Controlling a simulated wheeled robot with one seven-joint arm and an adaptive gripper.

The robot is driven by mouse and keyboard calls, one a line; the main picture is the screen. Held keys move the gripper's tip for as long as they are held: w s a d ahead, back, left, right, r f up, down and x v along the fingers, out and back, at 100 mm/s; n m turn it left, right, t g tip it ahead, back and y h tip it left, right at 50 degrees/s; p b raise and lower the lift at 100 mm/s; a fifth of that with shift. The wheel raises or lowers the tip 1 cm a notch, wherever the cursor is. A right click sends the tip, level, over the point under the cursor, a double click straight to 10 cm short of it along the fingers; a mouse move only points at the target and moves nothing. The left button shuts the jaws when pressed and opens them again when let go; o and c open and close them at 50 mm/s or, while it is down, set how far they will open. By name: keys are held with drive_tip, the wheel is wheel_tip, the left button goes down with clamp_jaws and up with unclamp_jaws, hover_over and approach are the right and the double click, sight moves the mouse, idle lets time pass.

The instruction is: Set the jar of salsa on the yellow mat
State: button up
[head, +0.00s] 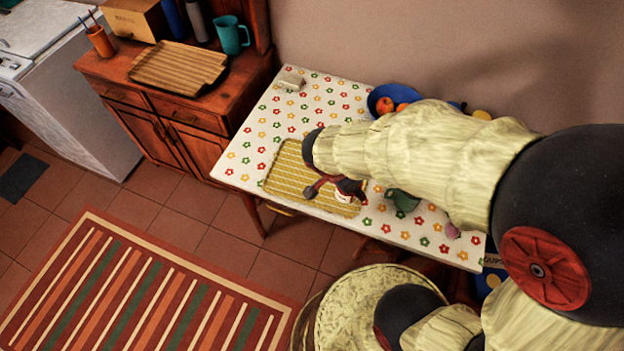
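The yellow mat (285,179) is a striped yellow rectangle lying on the flowered tablecloth, near the table's front edge. My gripper (334,190) reaches down over the right part of the mat, with dark and reddish fingers. A small white and red item (343,197) shows right at the fingers, over the mat's right end. It may be the jar of salsa, but it is too small and covered to be sure. I cannot tell whether the fingers hold it, or whether it touches the mat. My arm hides part of the table behind.
A blue bowl with orange fruit (377,97) stands at the table's back. A small pale block (291,82) lies at the far left corner. A green item (404,200) and a pinkish item (452,230) lie right of the mat. The tablecloth's left part (262,135) is clear.

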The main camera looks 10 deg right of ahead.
drive_tip(key=w+f+b, duration=0.1)
drive_tip(key=w+f, duration=0.2)
drive_tip(key=w, duration=0.1)
drive_tip(key=w+f+b, duration=0.1)
drive_tip(key=w+f, duration=0.2)
drive_tip(key=w, duration=0.2)
drive_tip(key=w+f+b, duration=0.1)
drive_tip(key=w+f, duration=0.2)
drive_tip(key=w, duration=0.1)
drive_tip(key=shift+w+f+b, duration=0.2)
drive_tip(key=shift+w+b, duration=0.1)
drive_tip(key=shift+b, duration=0.05)
drive_tip(key=shift+w+f+b, duration=0.15)
drive_tip(key=shift+f+b, duration=0.25)
drive_tip(key=shift+f, duration=0.5)
drive_tip(key=shift+w+f+b, duration=0.1)
drive_tip(key=shift+f+b, duration=0.25)
drive_tip(key=shift+f, duration=0.5)
drive_tip(key=shift+f, duration=0.2)
drive_tip(key=o, duration=1.5)
drive_tip(key=shift+r, duration=0.2)
